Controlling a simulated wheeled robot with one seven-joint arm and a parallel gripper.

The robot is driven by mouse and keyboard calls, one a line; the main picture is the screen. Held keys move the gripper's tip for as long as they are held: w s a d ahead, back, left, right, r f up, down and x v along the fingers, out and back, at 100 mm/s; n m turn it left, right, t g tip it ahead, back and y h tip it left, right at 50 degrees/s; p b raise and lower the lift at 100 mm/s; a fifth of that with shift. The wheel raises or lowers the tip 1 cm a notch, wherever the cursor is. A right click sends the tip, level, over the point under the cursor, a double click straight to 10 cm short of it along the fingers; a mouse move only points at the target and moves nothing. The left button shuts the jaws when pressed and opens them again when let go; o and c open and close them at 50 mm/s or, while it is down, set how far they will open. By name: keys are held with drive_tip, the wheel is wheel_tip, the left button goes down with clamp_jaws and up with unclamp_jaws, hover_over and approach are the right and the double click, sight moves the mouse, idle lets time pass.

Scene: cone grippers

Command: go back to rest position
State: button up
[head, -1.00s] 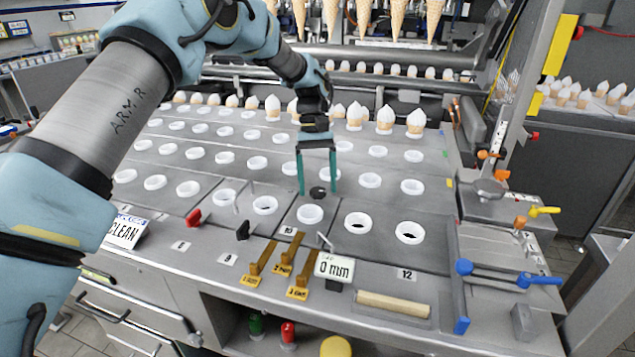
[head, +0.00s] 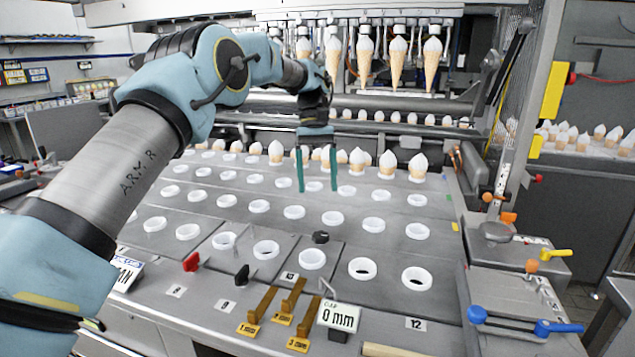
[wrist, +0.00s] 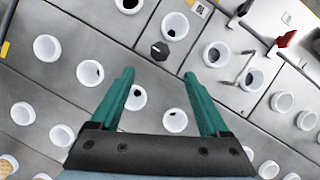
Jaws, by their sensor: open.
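My gripper (head: 317,170) has two green fingers set apart with nothing between them. It hangs above the grey plate (head: 270,222) with its rows of white ring holders. It also shows in the wrist view (wrist: 158,76), fingers open over the plate. A white ring (wrist: 136,97) shows below, between the fingers. A black knob (head: 320,237) stands on the plate in front of the gripper and also shows in the wrist view (wrist: 159,51), just beyond the fingertips.
Cones with white tops (head: 360,160) stand in a row behind the gripper, and more cones (head: 365,60) hang above. In front are a gauge sign reading 0 mm (head: 341,317), yellow-brown gauges (head: 263,310), a red knob (head: 191,262) and blue handles (head: 558,329) at right.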

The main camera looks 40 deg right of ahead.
idle(0.5)
drive_tip(key=w+a+n+t+h, duration=0.1)
drive_tip(key=w+a, duration=0.3)
drive_tip(key=a, duration=0.5)
drive_tip(key=w+a+f+n+t, duration=0.1)
drive_tip(key=w+a, duration=0.3)
drive_tip(key=a, duration=0.4)
drive_tip(key=w+a+n+h, duration=0.1)
drive_tip(key=w+a, duration=0.2)
drive_tip(key=a, duration=0.6)
drive_tip(key=s+a+f+n+t, duration=0.1)
drive_tip(key=s+a, duration=0.4)
drive_tip(key=a, duration=0.8)
drive_tip(key=s+a+f+n+t, duration=0.1)
drive_tip(key=s+a, duration=0.5)
drive_tip(key=a, duration=0.7)
wheel_tip(320, 180, down, 2)
drive_tip(key=shift+f+t, duration=0.2)
drive_tip(key=shift+t, duration=0.5)
drive_tip(key=shift+s, duration=0.1)
